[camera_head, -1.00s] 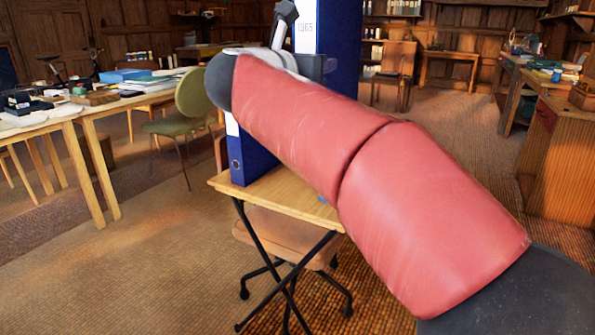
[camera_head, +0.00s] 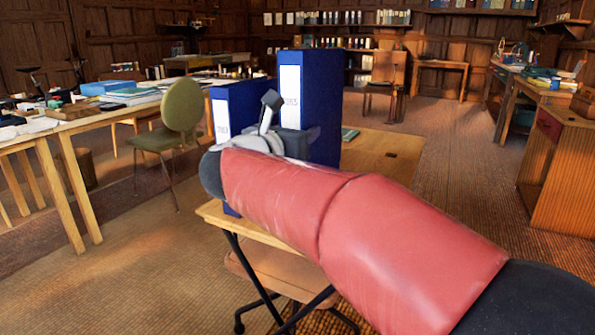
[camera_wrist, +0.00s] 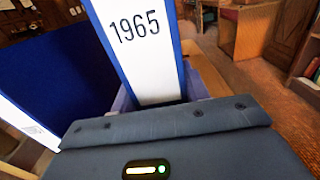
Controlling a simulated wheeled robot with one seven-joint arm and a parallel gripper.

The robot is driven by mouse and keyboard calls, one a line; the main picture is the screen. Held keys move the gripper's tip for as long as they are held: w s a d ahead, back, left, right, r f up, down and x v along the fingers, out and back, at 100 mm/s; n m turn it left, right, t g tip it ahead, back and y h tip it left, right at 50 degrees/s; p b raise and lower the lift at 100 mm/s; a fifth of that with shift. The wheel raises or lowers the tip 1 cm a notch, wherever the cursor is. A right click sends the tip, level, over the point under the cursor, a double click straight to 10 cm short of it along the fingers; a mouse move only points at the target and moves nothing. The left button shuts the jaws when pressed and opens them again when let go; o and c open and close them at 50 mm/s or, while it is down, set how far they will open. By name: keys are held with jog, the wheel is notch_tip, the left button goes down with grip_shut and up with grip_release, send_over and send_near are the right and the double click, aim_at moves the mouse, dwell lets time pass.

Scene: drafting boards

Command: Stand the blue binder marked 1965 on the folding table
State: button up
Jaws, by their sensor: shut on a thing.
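The blue binder marked 1965 (camera_head: 322,95) is upright in the head view. Its white label with the number faces me in the wrist view (camera_wrist: 135,38). My gripper (camera_head: 290,142) is shut on this binder, low on its spine side. The folding table (camera_head: 385,155) has a light wooden top and dark crossed legs. The binder is over the table top, but my red arm hides its lower end, so I cannot tell whether it touches the top.
A second blue binder (camera_head: 240,105) stands on the table just left of the held one; it also shows in the wrist view (camera_wrist: 45,70). The table's right part is clear. A brown-seated chair (camera_head: 275,275) is beneath.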

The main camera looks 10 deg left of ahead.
notch_tip(320, 180, down, 7)
jog(key=shift+r, duration=0.1)
jog(key=o, duration=1.4)
